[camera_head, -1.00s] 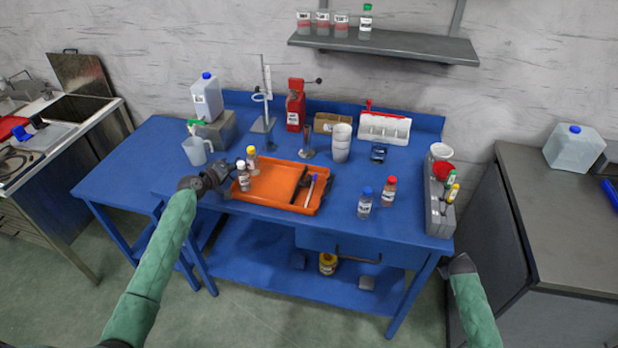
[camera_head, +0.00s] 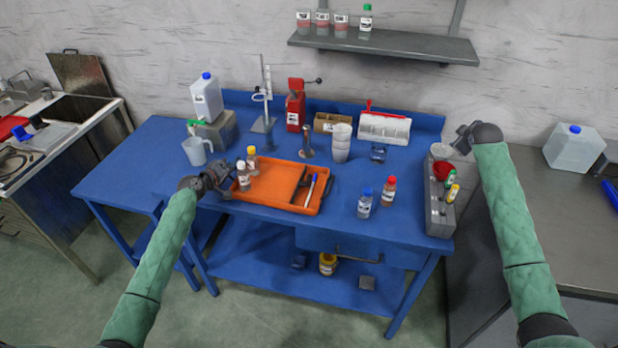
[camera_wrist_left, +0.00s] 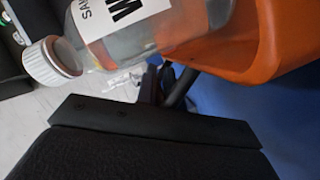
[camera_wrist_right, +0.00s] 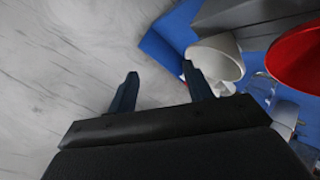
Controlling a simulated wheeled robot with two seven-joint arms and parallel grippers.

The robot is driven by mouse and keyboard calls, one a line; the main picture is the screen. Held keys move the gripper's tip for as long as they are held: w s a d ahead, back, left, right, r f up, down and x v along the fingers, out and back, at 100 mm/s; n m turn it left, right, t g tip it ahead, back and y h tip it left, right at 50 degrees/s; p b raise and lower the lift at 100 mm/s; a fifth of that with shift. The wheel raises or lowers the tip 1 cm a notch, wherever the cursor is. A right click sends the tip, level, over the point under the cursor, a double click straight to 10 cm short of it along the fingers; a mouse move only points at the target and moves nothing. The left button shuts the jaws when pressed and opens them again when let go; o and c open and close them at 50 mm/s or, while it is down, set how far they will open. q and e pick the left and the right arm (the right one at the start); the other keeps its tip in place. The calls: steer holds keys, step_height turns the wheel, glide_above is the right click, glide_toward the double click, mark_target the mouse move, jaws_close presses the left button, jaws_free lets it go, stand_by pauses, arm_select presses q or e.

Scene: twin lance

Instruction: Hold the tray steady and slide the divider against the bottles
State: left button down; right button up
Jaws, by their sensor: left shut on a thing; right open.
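The orange tray (camera_head: 275,178) lies on the blue table. Two bottles stand at its left end, one with a white cap (camera_head: 242,180) and one with a yellow cap (camera_head: 252,160). A dark divider (camera_head: 299,186) stands across the tray right of its middle, with bare tray floor between it and the bottles. My left gripper (camera_head: 228,183) is shut on the tray's left rim; the rim also shows in the left wrist view (camera_wrist_left: 240,50), beside the white-capped bottle (camera_wrist_left: 120,25). My right gripper (camera_head: 461,140) is open and empty, raised above the table's back right corner.
Blue-capped (camera_head: 365,203) and red-capped (camera_head: 388,191) bottles stand right of the tray. A grey rack (camera_head: 438,205) with a white cup and red funnel stands at the right edge, under my right gripper.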

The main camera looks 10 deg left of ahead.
steer(key=s+a+f+n+g+y, duration=0.1)
steer(key=s+a+g+y, duration=0.15)
steer(key=a, duration=0.85)
steer(key=s+a+f+n+g+y, duration=0.1)
steer(key=s+a+f+g+y, duration=0.2)
steer(key=a, duration=0.8)
steer(key=n+g+y, duration=0.3)
steer(key=n+g, duration=0.1)
steer(key=g, duration=0.1)
glide_toward(310, 177)
steer(key=x, duration=1)
steer(key=shift+a+f, duration=0.1)
steer(key=shift+a, duration=0.05)
